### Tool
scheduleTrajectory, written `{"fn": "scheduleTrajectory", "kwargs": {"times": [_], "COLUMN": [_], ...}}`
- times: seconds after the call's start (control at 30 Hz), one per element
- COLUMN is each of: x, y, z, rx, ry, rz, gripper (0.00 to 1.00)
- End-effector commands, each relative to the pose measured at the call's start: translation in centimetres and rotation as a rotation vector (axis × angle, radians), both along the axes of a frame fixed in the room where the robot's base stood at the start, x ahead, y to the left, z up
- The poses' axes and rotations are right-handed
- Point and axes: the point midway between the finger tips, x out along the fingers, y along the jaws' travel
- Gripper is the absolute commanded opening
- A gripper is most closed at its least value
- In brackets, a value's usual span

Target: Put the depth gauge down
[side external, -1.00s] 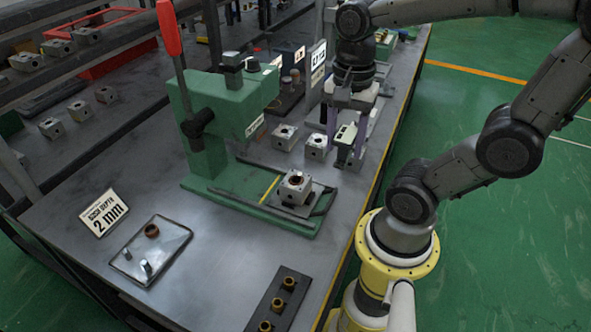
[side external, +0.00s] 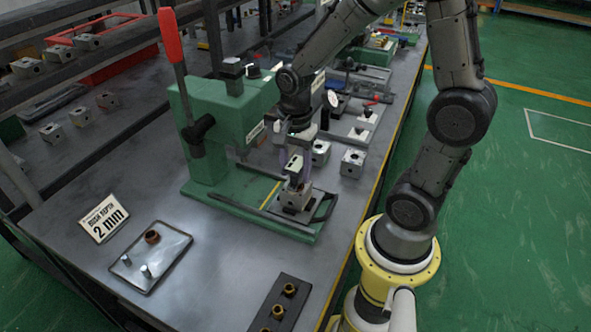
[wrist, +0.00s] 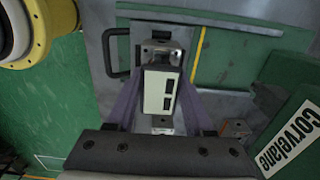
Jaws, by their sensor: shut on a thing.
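My gripper (side external: 297,170) is shut on the depth gauge (side external: 294,166), a small pale box that shows in the wrist view (wrist: 159,92) with two dark windows on its face. Purple fingers grip it from both sides. The gauge is upright over the grey valve block (side external: 291,201) on the green press's base. The block's near end shows in the wrist view (wrist: 158,50) just beyond the gauge. Whether the gauge touches the block, I cannot tell; its lower end is partly hidden by the fingers.
The green press (side external: 225,120) with its red-handled lever stands close at the left. Two grey valve blocks (side external: 320,152) (side external: 352,163) stand on the bench behind the base. A tray (side external: 150,256) with small parts and a "2 mm" sign (side external: 104,216) lie at the left front.

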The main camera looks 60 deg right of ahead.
Motion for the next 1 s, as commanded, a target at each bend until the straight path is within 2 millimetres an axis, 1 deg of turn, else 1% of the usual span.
{"fn": "scheduleTrajectory", "kwargs": {"times": [0.1, 0.33, 0.47, 0.5, 0.57, 0.6, 0.63, 0.9, 1.0], "x": [-0.01, 0.0, -0.02, -0.02, -0.02, -0.02, -0.02, -0.02, 0.01], "y": [0.0, 0.0, 0.0, 0.01, 0.0, 0.0, 0.0, 0.0, 0.0], "z": [-0.58, -0.56, -0.91, -0.87, -0.86, -0.86, -0.85, -0.81, -0.38], "rx": [0.0, 0.0, 0.0, 0.0, 0.0, 0.0, 0.0, 0.0, 0.0], "ry": [0.0, -0.001, 0.0, 0.0, 0.0, 0.0, 0.0, -0.001, -0.002], "rz": [0.0, 0.0, 0.0, 0.0, 0.0, 0.0, 0.0, 0.0, 0.0], "gripper": [0.0, 0.0, 0.0, 0.59, 0.7, 0.77, 0.82, 0.82, 0.82]}}
